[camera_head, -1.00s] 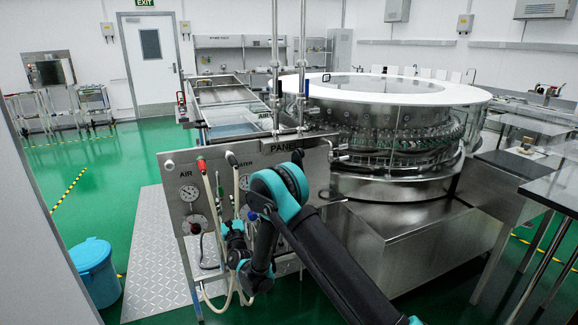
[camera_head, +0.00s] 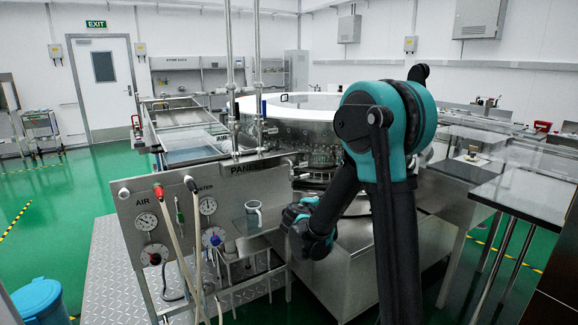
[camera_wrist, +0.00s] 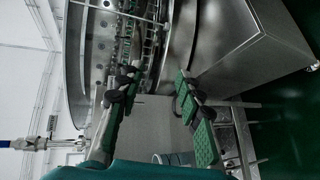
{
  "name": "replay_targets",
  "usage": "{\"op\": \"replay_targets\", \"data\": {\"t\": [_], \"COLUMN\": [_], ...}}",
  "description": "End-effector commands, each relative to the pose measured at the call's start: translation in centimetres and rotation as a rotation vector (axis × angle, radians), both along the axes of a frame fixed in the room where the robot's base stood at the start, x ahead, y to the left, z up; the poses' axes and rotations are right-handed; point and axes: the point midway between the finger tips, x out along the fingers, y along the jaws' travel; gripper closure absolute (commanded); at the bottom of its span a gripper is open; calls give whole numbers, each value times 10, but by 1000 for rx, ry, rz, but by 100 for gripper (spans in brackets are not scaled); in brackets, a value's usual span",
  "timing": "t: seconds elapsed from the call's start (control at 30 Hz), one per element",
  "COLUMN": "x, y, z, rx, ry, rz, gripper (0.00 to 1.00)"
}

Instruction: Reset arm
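My arm shows in the head view, its teal and black elbow joint high at right of centre and its dark end section low in front of the washer. My gripper shows in the wrist view (camera_wrist: 152,118): two fingers with green pads stand well apart, with nothing seen clasped between their tips. A small rounded grey-teal shape at the bottom of that view is too cut off to identify. In the head view the fingers cannot be made out.
The metal control panel (camera_head: 150,205) with gauges and hoses stands left of my arm. A pale cup (camera_head: 253,214) shows against it. The round washer (camera_head: 272,108) is behind, a steel table (camera_head: 520,190) right, a blue bin (camera_head: 38,300) lower left. Green floor is clear at left.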

Motion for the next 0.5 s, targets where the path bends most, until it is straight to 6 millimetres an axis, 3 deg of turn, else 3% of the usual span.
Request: {"op": "replay_targets", "data": {"t": [0.03,0.2,0.33,0.5], "x": [-18,-83,-138,-215], "y": [-22,-75,-100,-111], "z": [-3,-27,-48,-78], "rx": [73,345,551,821], "ry": [24,110,173,250], "rz": [-49,-218,-347,-512], "gripper": [64,64,64,64]}}
